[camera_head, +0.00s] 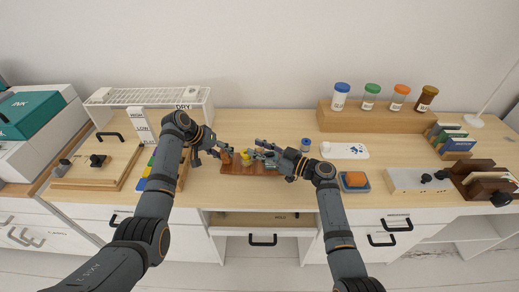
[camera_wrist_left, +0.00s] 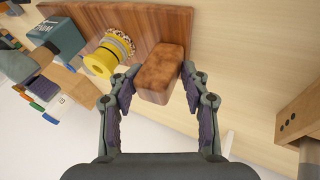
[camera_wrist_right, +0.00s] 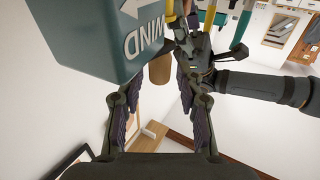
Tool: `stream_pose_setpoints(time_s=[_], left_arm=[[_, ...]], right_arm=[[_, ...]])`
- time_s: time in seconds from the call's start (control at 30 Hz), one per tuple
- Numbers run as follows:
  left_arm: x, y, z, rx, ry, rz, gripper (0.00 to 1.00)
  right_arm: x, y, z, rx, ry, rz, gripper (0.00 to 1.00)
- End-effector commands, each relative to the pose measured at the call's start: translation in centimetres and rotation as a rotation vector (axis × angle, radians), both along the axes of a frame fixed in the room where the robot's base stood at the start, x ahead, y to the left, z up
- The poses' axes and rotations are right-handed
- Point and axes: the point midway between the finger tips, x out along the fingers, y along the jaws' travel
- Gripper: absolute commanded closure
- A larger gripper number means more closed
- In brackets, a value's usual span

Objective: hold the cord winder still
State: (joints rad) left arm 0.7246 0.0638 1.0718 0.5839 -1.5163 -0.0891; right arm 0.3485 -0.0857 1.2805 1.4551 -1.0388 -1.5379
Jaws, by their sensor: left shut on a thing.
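The cord winder's reddish-brown base board (camera_wrist_left: 150,22) lies on the desk and also shows in the head view (camera_head: 232,169). On it are a brown wooden block (camera_wrist_left: 162,72), a yellow spool (camera_wrist_left: 104,60) with speckled cord, and a teal housing (camera_wrist_left: 62,38). My left gripper (camera_wrist_left: 160,78) is shut on the block, one finger on each side. In the right wrist view the housing (camera_wrist_right: 95,40) shows an arrow and "WIND". My right gripper (camera_wrist_right: 158,84) is open there, with a brown cylindrical knob (camera_wrist_right: 160,68) between its fingers, a gap showing beside it.
A shelf (camera_head: 375,117) with several capped jars stands at the back right. A blue-capped jar (camera_head: 305,145) and an orange block in a blue tray (camera_head: 355,181) are right of the winder. A wooden board with black handles (camera_head: 98,165) lies left. An open drawer (camera_head: 262,218) is below.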

Motion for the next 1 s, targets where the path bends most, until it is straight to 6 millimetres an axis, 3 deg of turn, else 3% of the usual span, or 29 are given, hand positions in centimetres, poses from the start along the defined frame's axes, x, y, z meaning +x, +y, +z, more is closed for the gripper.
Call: stream_pose_setpoints(time_s=[0.03, 0.23, 0.57, 1.0], left_arm=[[-0.35, 0.02, -0.75, 0.001, 0.015, 0.000, 0.98], [-0.35, 0.02, -0.75, 0.001, 0.015, 0.000, 0.98], [-0.35, 0.03, -0.76, 0.001, 0.015, 0.000, 0.98], [-0.36, 0.01, -0.75, 0.001, 0.015, 0.001, 0.98]], right_arm=[[-0.01, -0.02, -0.10, 0.000, 0.000, 0.000, 0.74], [-0.02, -0.02, -0.11, 0.000, 0.000, 0.000, 1.00], [-0.07, -0.04, -0.19, -0.001, 0.004, 0.027, 1.00], [-0.90, -0.55, -0.20, -0.002, 0.029, 0.298, 1.00]])
